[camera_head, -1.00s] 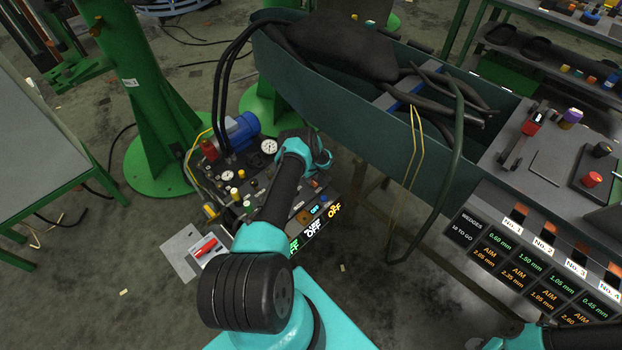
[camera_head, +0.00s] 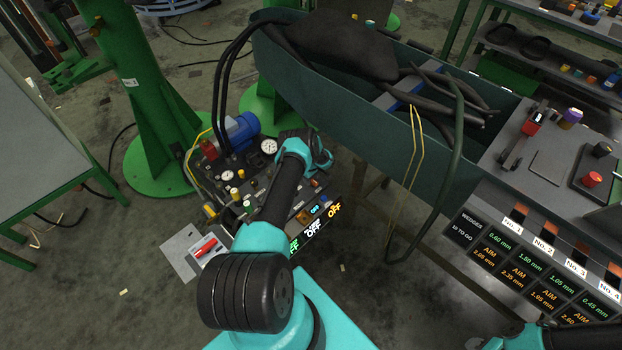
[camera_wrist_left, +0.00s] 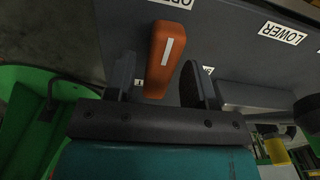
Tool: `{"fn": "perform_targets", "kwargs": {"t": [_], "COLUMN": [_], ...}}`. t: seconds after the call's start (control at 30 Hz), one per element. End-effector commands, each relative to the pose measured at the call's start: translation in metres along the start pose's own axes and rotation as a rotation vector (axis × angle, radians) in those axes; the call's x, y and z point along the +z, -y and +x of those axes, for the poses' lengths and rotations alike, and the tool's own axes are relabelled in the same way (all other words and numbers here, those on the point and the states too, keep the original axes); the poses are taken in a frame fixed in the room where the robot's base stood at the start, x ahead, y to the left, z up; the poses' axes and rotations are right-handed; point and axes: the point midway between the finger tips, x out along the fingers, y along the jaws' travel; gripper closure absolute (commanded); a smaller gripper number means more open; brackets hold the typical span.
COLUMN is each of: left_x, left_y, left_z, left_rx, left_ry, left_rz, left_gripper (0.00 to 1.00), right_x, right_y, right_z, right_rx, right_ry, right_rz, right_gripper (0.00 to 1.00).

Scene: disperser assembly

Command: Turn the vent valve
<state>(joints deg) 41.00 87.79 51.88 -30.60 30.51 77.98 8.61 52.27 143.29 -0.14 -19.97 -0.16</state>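An orange lever (camera_wrist_left: 166,58) with a white stripe stands on a dark panel in the left wrist view. It looks like the valve handle, but the frames do not confirm it is the vent valve. My left gripper (camera_wrist_left: 158,82) has its two dark fingers apart, one on each side of the lever. A gap shows on the left side; on the right, I cannot tell whether finger and lever touch. In the head view my left arm reaches over the pump unit (camera_head: 232,178), and its fingertips are hidden. My right gripper is not in view.
The panel carries a "LOWER" label (camera_wrist_left: 283,33) and another label cut off at the top edge. A pressure gauge (camera_head: 269,146) and blue motor (camera_head: 240,131) are near my left wrist. A green trough (camera_head: 390,150) stands to the right. A red marker (camera_head: 205,247) lies at lower left.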

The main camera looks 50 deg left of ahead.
Motion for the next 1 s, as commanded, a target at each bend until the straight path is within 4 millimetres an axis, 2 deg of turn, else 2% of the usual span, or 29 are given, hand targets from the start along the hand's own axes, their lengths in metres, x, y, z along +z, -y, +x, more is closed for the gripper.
{"fn": "perform_targets", "kwargs": {"t": [0.47,0.67,1.0], "left_x": [-0.001,-0.001,-0.001], "left_y": [-0.001,-0.001,-0.001], "left_z": [-0.008,-0.027,-0.075], "left_rx": [0.000,0.000,0.001], "left_ry": [-0.001,-0.001,-0.001], "left_rz": [0.002,0.002,0.001], "left_gripper": [0.47,0.47,0.47], "right_x": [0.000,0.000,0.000], "right_y": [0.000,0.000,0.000], "right_z": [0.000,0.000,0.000], "right_rx": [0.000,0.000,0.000], "right_ry": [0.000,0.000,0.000], "right_rz": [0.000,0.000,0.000], "right_gripper": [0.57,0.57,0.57]}}
